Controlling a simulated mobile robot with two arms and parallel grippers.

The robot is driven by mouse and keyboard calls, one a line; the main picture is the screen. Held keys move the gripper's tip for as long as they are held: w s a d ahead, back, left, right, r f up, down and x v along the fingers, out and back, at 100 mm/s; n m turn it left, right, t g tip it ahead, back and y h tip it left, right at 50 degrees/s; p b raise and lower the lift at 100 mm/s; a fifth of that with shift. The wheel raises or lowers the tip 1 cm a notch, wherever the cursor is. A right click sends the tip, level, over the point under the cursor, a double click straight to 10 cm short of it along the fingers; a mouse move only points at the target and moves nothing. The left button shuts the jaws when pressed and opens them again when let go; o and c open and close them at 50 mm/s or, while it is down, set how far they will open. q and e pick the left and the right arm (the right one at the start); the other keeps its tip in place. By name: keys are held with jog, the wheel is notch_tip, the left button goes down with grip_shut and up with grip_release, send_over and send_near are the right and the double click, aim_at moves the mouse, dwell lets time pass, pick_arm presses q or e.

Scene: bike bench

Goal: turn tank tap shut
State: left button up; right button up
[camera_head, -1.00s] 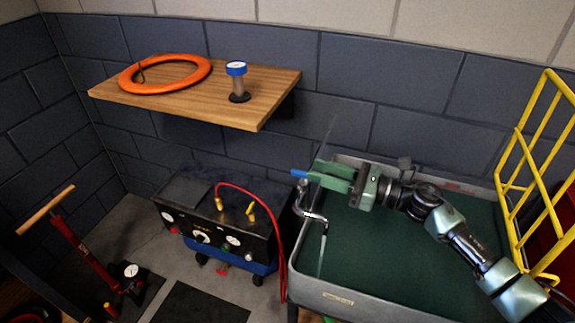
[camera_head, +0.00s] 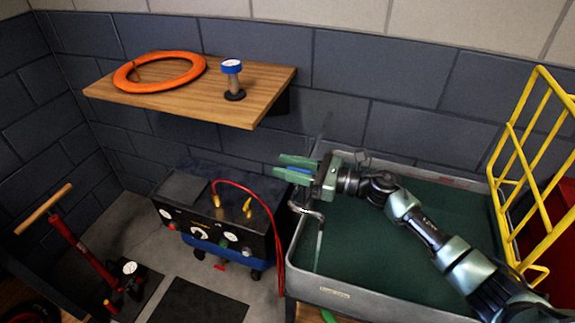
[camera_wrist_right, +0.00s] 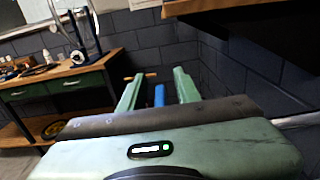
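The tank tap (camera_head: 307,209) is a bent metal spout at the left rim of the grey tank (camera_head: 335,292). A thin pale stream appears to fall from its spout. Its blue lever (camera_head: 300,169) points left in the head view. My right gripper (camera_head: 283,168) is open, with one green finger on each side of the lever. In the right wrist view the blue lever (camera_wrist_right: 159,95) lies between the fingers (camera_wrist_right: 158,88), with a gap on both sides. The lever's base is hidden behind the gripper. My left gripper is not in view.
A wooden shelf (camera_head: 180,104) on the wall holds an orange ring (camera_head: 160,72) and a blue-topped gauge (camera_head: 232,80). A black and blue compressor (camera_head: 213,222) with a red hose stands left of the tank. A yellow rack (camera_head: 510,170) stands right. A floor pump (camera_head: 85,250) is far left.

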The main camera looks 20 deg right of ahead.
grip_shut()
